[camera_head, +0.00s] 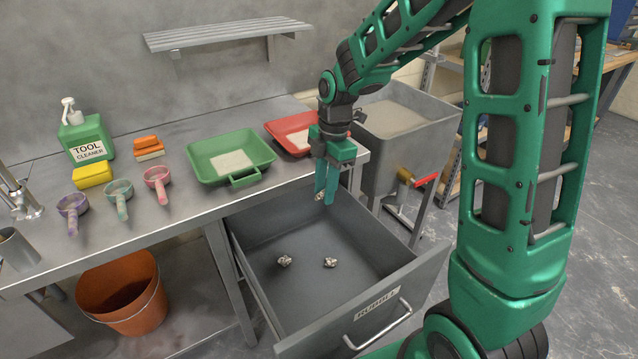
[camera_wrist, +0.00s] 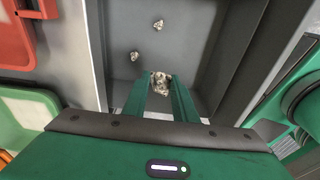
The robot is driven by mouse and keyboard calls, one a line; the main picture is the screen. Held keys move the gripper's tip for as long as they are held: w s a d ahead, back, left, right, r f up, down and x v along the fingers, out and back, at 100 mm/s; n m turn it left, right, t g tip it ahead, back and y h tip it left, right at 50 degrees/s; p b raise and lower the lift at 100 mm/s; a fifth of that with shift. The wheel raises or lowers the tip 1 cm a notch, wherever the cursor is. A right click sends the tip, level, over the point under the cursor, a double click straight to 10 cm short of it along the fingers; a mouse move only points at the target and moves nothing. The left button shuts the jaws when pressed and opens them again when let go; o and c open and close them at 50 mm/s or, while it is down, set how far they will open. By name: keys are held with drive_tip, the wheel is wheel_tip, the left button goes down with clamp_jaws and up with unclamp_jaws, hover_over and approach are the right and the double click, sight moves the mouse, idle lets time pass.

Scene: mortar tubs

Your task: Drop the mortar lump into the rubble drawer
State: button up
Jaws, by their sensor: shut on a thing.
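My gripper (camera_head: 325,196) is above the back right part of the open rubble drawer (camera_head: 385,296), pointing down. It is shut on a small grey mortar lump (camera_wrist: 160,82), which shows between the fingertips in the wrist view. In the head view only a bit of this lump (camera_head: 319,197) shows at the fingertips. The drawer has a "RUBBLE" label and a handle on its front. Two other lumps lie apart on its floor, a left one (camera_head: 284,260) and a right one (camera_head: 330,262).
On the bench stand a green tub (camera_head: 230,160), a red tub (camera_head: 290,132), several scoops (camera_head: 118,192), a cleaner bottle (camera_head: 85,140) and sponges (camera_head: 92,176). An orange bucket (camera_head: 125,295) is below. A grey bin (camera_head: 400,120) stands right of the bench.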

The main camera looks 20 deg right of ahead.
drive_tip(key=shift+a+f, duration=0.15)
drive_tip(key=shift+f, duration=1.25)
drive_tip(key=shift+a+f, duration=0.1)
drive_tip(key=shift+f, duration=1.25)
drive_tip(key=o, duration=1.1)
drive_tip(key=shift+o, duration=0.2)
drive_tip(key=shift+r, duration=0.1)
drive_tip(key=r, duration=0.3)
drive_tip(key=d+r, duration=0.1)
drive_tip(key=r, duration=0.6)
drive_tip(key=shift+w+d+r, duration=0.15)
drive_tip(key=shift+w+r, duration=0.05)
drive_tip(key=shift+r, duration=0.05)
drive_tip(key=shift+d, duration=0.1)
